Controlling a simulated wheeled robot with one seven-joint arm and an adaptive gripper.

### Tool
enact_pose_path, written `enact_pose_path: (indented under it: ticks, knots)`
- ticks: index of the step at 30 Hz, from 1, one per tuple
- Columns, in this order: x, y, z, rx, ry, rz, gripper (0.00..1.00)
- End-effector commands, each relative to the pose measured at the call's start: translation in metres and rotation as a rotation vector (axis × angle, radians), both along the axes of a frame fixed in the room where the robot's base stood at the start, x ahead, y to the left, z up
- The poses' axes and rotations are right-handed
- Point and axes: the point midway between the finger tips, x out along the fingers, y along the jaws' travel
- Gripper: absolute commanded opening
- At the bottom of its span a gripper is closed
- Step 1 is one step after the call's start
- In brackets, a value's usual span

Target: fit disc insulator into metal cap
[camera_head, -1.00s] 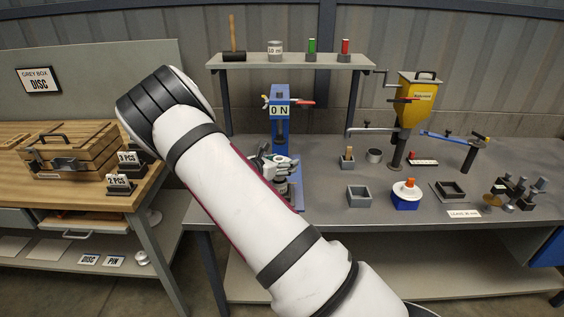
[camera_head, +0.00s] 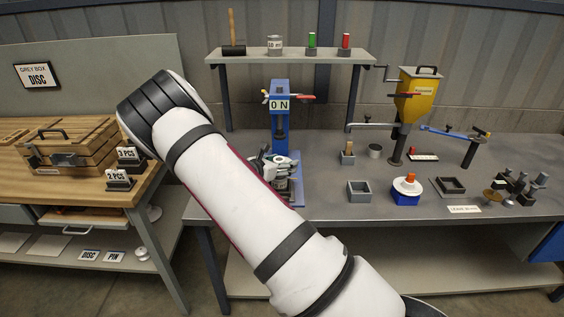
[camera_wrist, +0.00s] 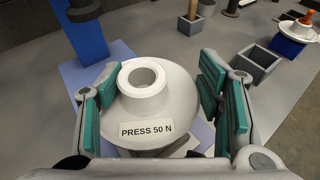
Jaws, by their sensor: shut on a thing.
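My gripper (camera_wrist: 165,98) is shut on the white disc insulator (camera_wrist: 178,80). The green pads stand on either side of its rim. The disc lies about level, with its round hollow neck facing up. In the head view my gripper (camera_head: 272,166) is at the blue press (camera_head: 280,93), below its ram and above its base. A grey metal part, likely the metal cap (camera_head: 282,186), shows just under the gripper. The wrist view hides the cap beneath the disc, so I cannot tell whether they touch.
On the bench (camera_head: 330,205) to the right are a grey open box (camera_head: 359,192), a blue block with a white disc and orange top (camera_head: 406,198), and a yellow hopper (camera_head: 418,98). A wooden crate (camera_head: 70,150) stands left.

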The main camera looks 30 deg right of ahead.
Motion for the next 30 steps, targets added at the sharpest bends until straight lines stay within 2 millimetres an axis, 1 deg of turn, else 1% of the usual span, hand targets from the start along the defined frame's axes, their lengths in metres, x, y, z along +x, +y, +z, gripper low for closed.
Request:
enact_pose_path:
  ticks: [19, 20, 21, 22, 23, 30]
  knots:
    - [0.0, -0.001, -0.013, -0.003, -0.002, 0.0, 0.01]
    - [0.0, -0.001, -0.012, -0.003, -0.002, 0.0, 0.65]
    - [0.0, -0.001, -0.012, -0.003, -0.002, 0.0, 0.74]
    - [0.0, -0.001, -0.012, -0.003, -0.002, 0.0, 0.81]
    - [0.0, -0.001, -0.012, -0.003, -0.002, 0.0, 0.84]
    - [0.0, 0.0, -0.013, -0.001, 0.0, 0.0, 0.84]
